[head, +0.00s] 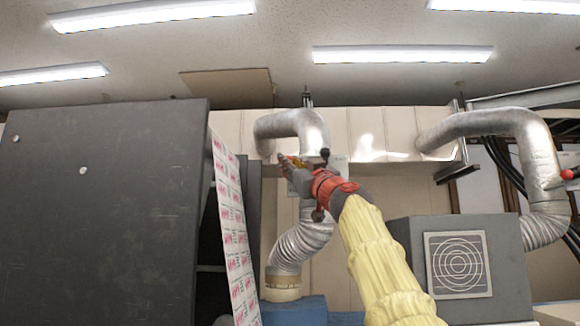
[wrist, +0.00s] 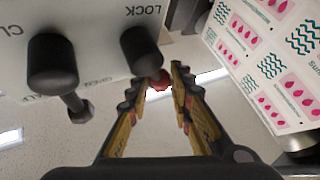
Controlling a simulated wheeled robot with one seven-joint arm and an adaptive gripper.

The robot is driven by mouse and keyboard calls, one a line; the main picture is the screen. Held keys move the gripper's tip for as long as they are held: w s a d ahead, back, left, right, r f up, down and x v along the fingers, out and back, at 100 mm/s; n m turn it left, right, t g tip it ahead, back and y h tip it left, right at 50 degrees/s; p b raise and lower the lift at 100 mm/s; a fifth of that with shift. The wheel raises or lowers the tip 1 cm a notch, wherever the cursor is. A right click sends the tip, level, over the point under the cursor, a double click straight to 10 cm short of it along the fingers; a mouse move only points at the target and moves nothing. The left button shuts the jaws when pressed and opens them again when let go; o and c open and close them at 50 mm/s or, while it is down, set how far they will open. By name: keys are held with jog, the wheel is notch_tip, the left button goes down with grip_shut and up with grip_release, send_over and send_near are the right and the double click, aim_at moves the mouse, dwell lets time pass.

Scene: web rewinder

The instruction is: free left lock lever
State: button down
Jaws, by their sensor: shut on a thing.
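In the wrist view a pale panel (wrist: 100,75) hangs at the upper left, its lettering upside down, with the word LOCK partly readable. A black lever hub (wrist: 140,48) sits beside that word, and its red knob (wrist: 160,79) shows beyond it. My gripper (wrist: 165,78) has its two yellow-and-black fingers on either side of the red knob and is shut on it. The fingers hide part of the knob. In the head view my gripper (head: 287,160) reaches up to the machine; the lever cannot be made out there.
A second black lever (wrist: 52,62) with a black knob stands beside it on the panel. A printed web (wrist: 265,65) runs close by on the right, also in the head view (head: 232,220). Silver ducts (head: 300,245), a dark panel (head: 100,210) and a grey box (head: 405,235) surround my arm.

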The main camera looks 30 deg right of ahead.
jog(key=c, duration=1.6)
grip_release()
jog(key=shift+s, duration=0.1)
jog(key=shift+v, duration=5.95)
jog(key=shift+f, duration=0.1)
